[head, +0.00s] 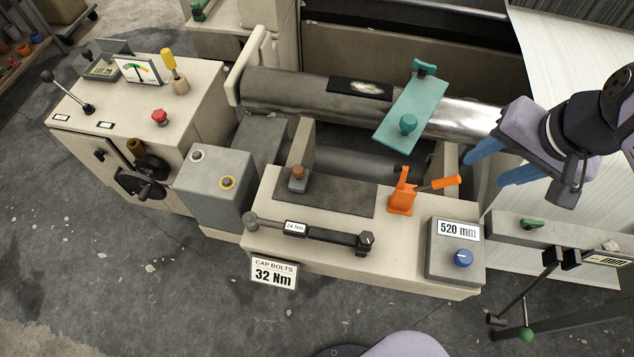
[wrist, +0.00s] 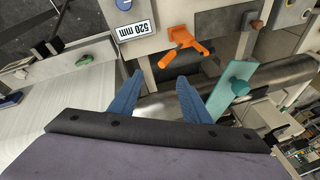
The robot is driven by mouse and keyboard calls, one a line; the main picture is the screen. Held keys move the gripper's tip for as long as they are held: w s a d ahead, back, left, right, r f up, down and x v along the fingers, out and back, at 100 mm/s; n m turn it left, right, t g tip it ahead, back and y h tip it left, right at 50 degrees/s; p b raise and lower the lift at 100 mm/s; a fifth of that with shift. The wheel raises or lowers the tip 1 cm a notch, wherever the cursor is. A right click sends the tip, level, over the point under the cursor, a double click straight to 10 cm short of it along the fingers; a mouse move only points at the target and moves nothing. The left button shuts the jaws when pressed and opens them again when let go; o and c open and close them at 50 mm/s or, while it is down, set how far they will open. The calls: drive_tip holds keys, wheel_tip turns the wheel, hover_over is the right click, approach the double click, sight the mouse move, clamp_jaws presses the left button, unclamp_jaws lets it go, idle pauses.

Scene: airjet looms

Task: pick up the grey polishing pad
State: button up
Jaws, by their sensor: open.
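The grey polishing pad appears to be the small grey block with a brown knob (head: 298,184). It rests on a dark mat (head: 345,196) on the cream bench top (head: 330,233). A small brown-topped piece that looks like the same pad shows near the top right of the wrist view (wrist: 256,25). My gripper (head: 500,165) has blue fingers, open and empty. It is well to the right of the pad, near the right end of the shiny roller. In the wrist view the fingers (wrist: 160,77) stand apart with nothing between them.
An orange clamp-like tool (head: 402,195) stands between my gripper and the pad. A torque wrench (head: 310,233) lies in front of the mat. A teal plate with knobs (head: 408,110) lies across the roller (head: 290,92). A grey 520 mm box (head: 454,257) sits at the bench's right end.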

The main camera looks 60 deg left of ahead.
drive_tip(key=s+a+r+n, duration=0.1)
drive_tip(key=s+a, duration=0.1)
drive_tip(key=a, duration=0.2)
drive_tip(key=s+a+r+y+b, duration=0.1)
drive_tip(key=s+a+r, duration=0.1)
drive_tip(key=a, duration=0.1)
drive_tip(key=s+a+r+n+y+b, duration=0.1)
drive_tip(key=s+a, duration=0.2)
drive_tip(key=a, duration=0.1)
drive_tip(key=shift+a+r+n+g, duration=0.25)
drive_tip(key=shift+a+n+g, duration=0.05)
drive_tip(key=shift+g, duration=0.1)
drive_tip(key=s+a+r+n+b, duration=0.1)
drive_tip(key=s+a+b, duration=0.1)
drive_tip(key=s+a, duration=0.25)
drive_tip(key=n+t+h+b, duration=0.1)
drive_tip(key=n+b, duration=0.4)
drive_tip(key=b, duration=0.6)
hover_over(298, 169)
drive_tip(key=s+d, duration=0.1)
drive_tip(key=d, duration=0.2)
drive_tip(key=shift+a+f, duration=0.15)
drive_tip(key=shift+f, duration=4.75)
drive_tip(key=shift+a+f, duration=0.1)
drive_tip(key=shift+f, duration=4.8)
drive_tip(key=shift+x, duration=3.3)
drive_tip(key=shift+r, duration=0.1)
clamp_jaws()
